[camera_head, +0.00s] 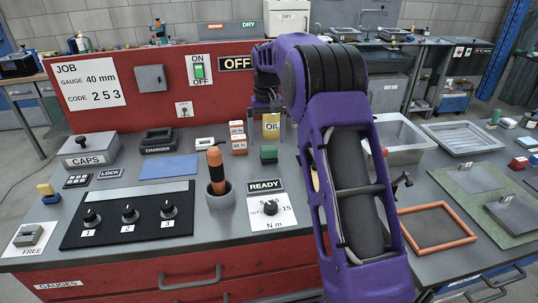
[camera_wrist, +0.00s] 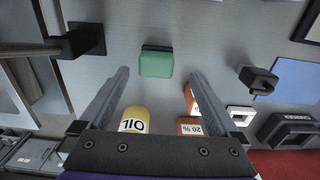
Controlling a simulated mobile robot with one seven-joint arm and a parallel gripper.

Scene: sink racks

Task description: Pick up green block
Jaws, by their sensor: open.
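The green block (camera_head: 268,153) sits on the grey bench top, just in front of the yellow OIL container (camera_head: 271,127) and left of my purple arm. In the wrist view the green block (camera_wrist: 156,62) shows its top face, with a dark strip along its upper edge. My gripper (camera_wrist: 160,72) is open, its two grey fingers spread on either side of the block's lower edge in that view. Nothing is held. The head view does not show the fingers clearly, as my arm hides them. The height of the fingers above the block is hard to tell.
Orange-and-white labelled blocks (camera_head: 238,139) stand left of the OIL container; they show near the right finger in the wrist view (camera_wrist: 190,126). A cup with an orange-handled tool (camera_head: 217,192) and a READY sign (camera_head: 266,186) are nearby. A blue mat (camera_head: 168,167) lies left.

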